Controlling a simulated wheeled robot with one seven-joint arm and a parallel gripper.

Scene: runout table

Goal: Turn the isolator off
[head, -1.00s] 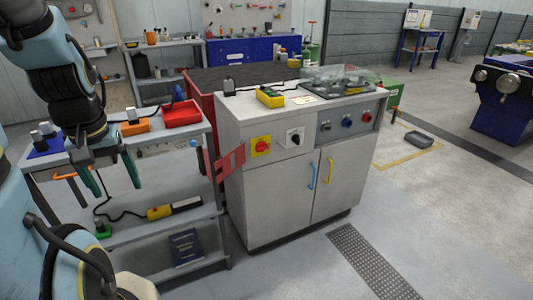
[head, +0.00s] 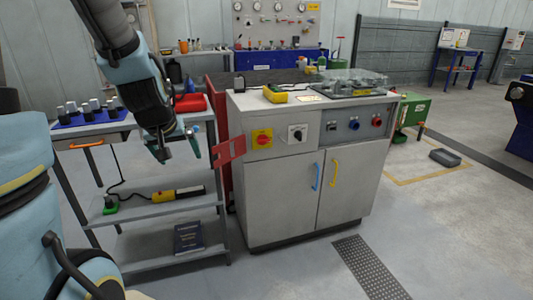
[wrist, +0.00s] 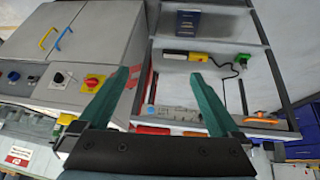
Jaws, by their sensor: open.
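The isolator appears to be the red rotary knob on a yellow plate (head: 262,138), on the upper left front of the grey cabinet (head: 285,195). A black rotary switch on a white plate (head: 297,133) sits to its right. In the wrist view, which is upside down, the red knob (wrist: 93,83) and the black switch (wrist: 58,77) lie left of centre. My gripper (head: 178,152) hangs in front of the shelf cart, left of the cabinet and apart from the knob. In the wrist view its green fingers (wrist: 159,73) are spread with nothing between them.
A red flag-like plate (head: 229,152) stands between my gripper and the knob. The shelf cart (head: 150,210) holds a yellow-and-black device (head: 178,193) and a book (head: 188,238). Blue and yellow door handles (head: 316,177) stick out below. The floor before the cabinet is clear.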

